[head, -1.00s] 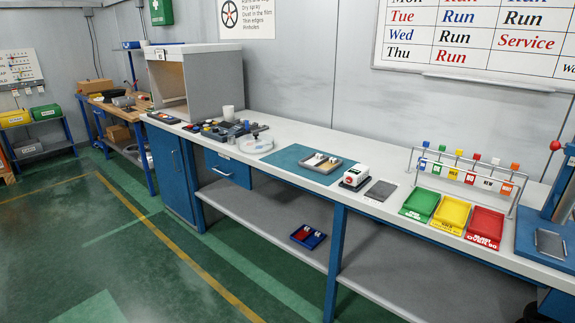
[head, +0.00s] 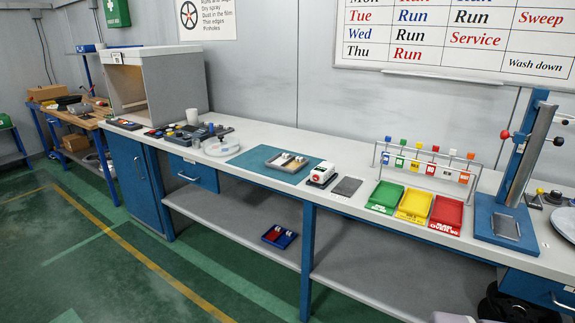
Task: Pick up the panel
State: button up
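Two flat grey pieces could be the panel, and I cannot tell which one is meant. One is a dark grey flat plate (head: 346,186) lying on the white bench top, just right of a small white and red device (head: 322,174). The other is a grey plate (head: 506,227) lying on the blue base of the upright stand (head: 490,215). Nothing covers either plate. My gripper is not in view.
Green (head: 384,197), yellow (head: 414,205) and red (head: 446,214) trays stand between the plates. A rack with coloured tags (head: 425,165) stands behind them. A tray (head: 285,160) lies on the teal mat (head: 252,164). Floor in front of the bench is clear at left.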

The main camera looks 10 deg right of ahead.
aim_at(298, 161)
jog(key=i+j, duration=0.2)
jog(key=i, duration=0.3)
jog(key=i+j+z, duration=0.1)
jog(key=i, duration=0.45)
jog(key=i+j, duration=0.25)
jog(key=i, duration=0.25)
jog(key=i+j+z, duration=0.1)
jog(key=i+j, duration=0.15)
jog(key=i, duration=0.25)
jog(key=i+j, duration=0.25)
jog(key=i, duration=0.25)
jog(key=i+j, duration=0.25)
jog(key=i, duration=0.25)
jog(key=l+z, duration=0.05)
